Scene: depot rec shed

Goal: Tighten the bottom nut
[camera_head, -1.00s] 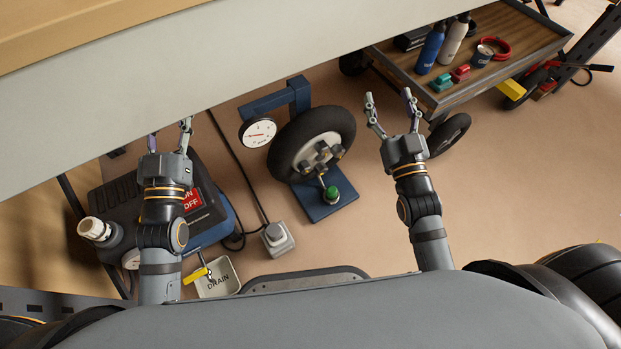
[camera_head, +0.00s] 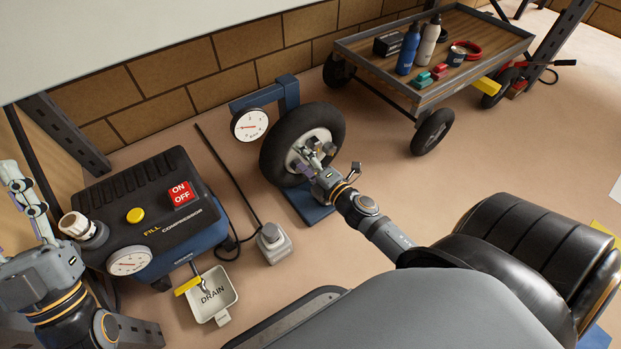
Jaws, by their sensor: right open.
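The wheel (camera_head: 336,118) stands upright on a blue stand (camera_head: 306,206), with a pale hub and several protruding grey nuts. An upper nut (camera_head: 313,142) and a right-hand nut (camera_head: 329,149) show above my gripper. The bottom nut is largely hidden by the gripper, and I cannot tell whether they touch. My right gripper (camera_head: 326,167) is open at the lower hub, its fingers spread to either side. My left gripper (camera_head: 14,212) is at the left edge, partly cut off, left of the compressor and away from the wheel; its opening is unclear.
A pressure gauge (camera_head: 249,124) is beside the wheel. The compressor (camera_head: 150,205) and drain tray (camera_head: 212,296) are at left. A grey pedal box (camera_head: 273,243) sits on the floor. A cart (camera_head: 476,83) with bottles stands behind. Floor right of the wheel is clear.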

